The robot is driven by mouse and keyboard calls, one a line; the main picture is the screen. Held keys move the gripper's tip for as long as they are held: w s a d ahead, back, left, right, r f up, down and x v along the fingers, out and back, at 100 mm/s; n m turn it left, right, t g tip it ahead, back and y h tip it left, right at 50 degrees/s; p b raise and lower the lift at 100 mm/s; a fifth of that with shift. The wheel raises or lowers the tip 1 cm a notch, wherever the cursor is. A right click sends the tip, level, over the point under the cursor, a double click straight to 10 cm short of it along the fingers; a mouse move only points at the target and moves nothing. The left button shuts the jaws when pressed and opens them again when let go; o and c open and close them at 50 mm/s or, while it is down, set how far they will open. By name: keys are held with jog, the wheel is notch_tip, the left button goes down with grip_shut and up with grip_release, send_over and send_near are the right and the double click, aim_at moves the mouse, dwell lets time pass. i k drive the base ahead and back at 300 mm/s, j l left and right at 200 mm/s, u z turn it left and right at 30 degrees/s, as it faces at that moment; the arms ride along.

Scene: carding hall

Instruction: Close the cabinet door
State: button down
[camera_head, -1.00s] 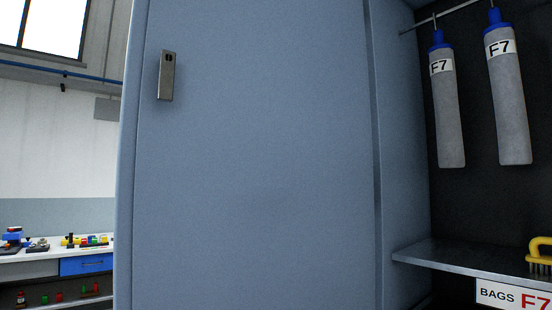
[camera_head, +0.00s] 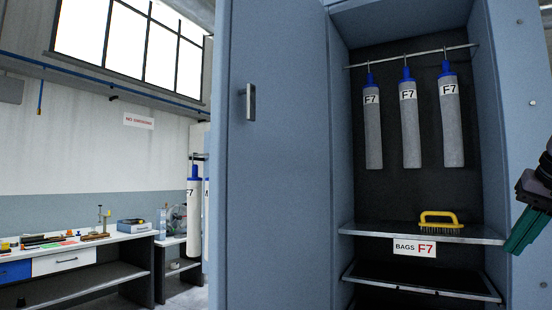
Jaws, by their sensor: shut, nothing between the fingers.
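The blue-grey cabinet door (camera_head: 280,180) stands open at the left of the cabinet. Its metal handle (camera_head: 249,102) is near the door's free left edge. The cabinet (camera_head: 518,60) is open to view, with its dark interior showing to the right of the door. My gripper (camera_head: 520,238), with green fingers, is at the right edge of the picture, in front of the cabinet's right side. It is shut and empty, well apart from the door and handle. Part of my arm is cut off by the picture's edge.
Three grey F7 bags (camera_head: 411,135) hang from a rail inside the cabinet. A yellow brush (camera_head: 440,219) lies on the shelf (camera_head: 365,230), above a BAGS F7 label (camera_head: 414,248). A workbench (camera_head: 90,243) with small items stands at the left, behind the door.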

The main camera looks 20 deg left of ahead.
aim_at(269, 220)
jog(key=k+j+z, duration=0.1)
jog(key=k+j, duration=0.2)
jog(key=j, duration=0.15)
jog(key=k+j+z, duration=0.1)
jog(key=k+j, duration=0.25)
jog(key=j+z, duration=0.2)
jog(key=j, duration=1.25)
jog(key=k+j, duration=0.1)
jog(key=j, duration=0.25)
jog(key=k+j, duration=0.1)
jog(key=j, duration=0.3)
jog(key=k, duration=0.2)
jog(key=i+j, duration=0.15)
jog(key=i, duration=0.05)
